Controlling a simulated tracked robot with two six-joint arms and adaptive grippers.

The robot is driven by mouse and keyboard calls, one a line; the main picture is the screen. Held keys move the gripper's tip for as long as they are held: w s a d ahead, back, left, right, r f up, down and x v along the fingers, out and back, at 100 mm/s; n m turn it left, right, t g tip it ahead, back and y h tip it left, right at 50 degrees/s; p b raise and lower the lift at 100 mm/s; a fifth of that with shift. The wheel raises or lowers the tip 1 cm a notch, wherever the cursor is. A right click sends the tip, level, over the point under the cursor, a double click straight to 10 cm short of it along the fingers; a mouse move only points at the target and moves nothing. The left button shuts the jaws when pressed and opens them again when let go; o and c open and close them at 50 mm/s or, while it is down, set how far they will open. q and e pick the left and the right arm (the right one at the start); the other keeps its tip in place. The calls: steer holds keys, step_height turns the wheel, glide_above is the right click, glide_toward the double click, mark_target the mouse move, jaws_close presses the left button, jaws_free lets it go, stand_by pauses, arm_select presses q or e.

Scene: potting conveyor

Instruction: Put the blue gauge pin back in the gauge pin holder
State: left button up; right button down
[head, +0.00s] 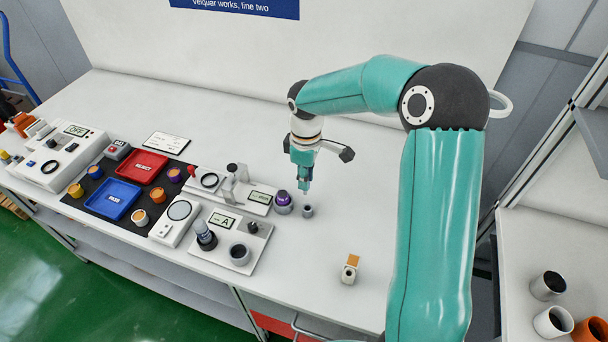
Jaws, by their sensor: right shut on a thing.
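My right gripper (303,178) points down over the white bench and is shut on a slim piece (304,188) with a pale lower end, which I take as the blue gauge pin. Its blue colour is hard to make out at this size. The piece hangs roughly upright. Just below its end in the picture stands a small grey open cylinder (307,211), which looks like the gauge pin holder. The piece appears apart from it, with a small gap showing. My left gripper is not in view.
A purple-topped jar (284,202) stands close left of the grey cylinder. Further left are a display plate (258,243) with cups, a red tray (143,166) and a blue tray (115,199). A small orange-topped block (350,268) stands nearer the front. The bench behind is clear.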

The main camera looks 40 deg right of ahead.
steer(key=shift+s+d+f+b, duration=0.15)
steer(key=shift+f+b, duration=0.05)
steer(key=shift+f, duration=0.15)
steer(key=shift+s+d+f+b, duration=0.1)
steer(key=shift+d+f+b, duration=0.1)
steer(key=shift+f, duration=0.1)
steer(key=shift+w+f+b, duration=0.1)
steer(key=shift+f+b, duration=0.3)
steer(key=shift+f, duration=0.2)
steer(key=shift+f+b, duration=0.9)
steer(key=shift+f, duration=0.3)
steer(key=shift+f, duration=0.2)
steer(key=shift+f+b, duration=1.7)
steer(key=shift+f, duration=0.05)
steer(key=c, duration=0.9)
jaws_free()
steer(key=shift+c, duration=0.2)
